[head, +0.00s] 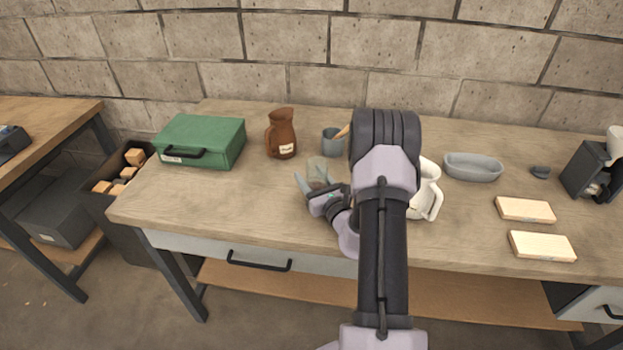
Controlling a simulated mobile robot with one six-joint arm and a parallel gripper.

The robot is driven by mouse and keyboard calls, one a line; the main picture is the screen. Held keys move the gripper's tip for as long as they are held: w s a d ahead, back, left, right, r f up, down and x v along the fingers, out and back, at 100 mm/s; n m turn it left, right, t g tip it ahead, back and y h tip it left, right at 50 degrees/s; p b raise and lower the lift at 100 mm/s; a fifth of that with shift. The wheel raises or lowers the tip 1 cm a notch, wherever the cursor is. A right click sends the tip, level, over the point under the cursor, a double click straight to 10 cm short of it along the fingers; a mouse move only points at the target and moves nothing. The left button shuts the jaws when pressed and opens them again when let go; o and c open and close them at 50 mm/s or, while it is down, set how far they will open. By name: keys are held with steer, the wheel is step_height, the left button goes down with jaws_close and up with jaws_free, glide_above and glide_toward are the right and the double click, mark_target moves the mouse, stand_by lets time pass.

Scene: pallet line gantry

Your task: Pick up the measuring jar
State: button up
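A small clear glass vessel (317,166), which looks like the measuring jar, stands on the workbench left of the middle in the head view. My gripper (313,178) is low over the bench at this vessel, with its grey fingers spread and pointing away from my body. The vessel's upper part shows at the fingers; its lower part is hidden by the gripper. I cannot tell whether the fingers touch it.
A brown jug (282,134), a grey cup (332,141) and a green case (200,141) stand behind and left. A white jug (425,190) is partly behind my arm. A grey dish (472,167) and two pale blocks (525,209) lie right. The bench's front left is clear.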

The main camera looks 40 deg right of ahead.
step_height(320, 180, up, 2)
steer(key=shift+r+p, duration=0.1)
steer(key=shift+p, duration=0.3)
steer(key=shift+s+d, duration=0.1)
steer(key=shift+s, duration=0.25)
steer(key=s+d+r+p, duration=0.1)
steer(key=s+d, duration=0.1)
steer(key=s, duration=1.3)
steer(key=shift+d+r+p, duration=0.15)
steer(key=shift+p, duration=0.25)
steer(key=shift+s, duration=0.1)
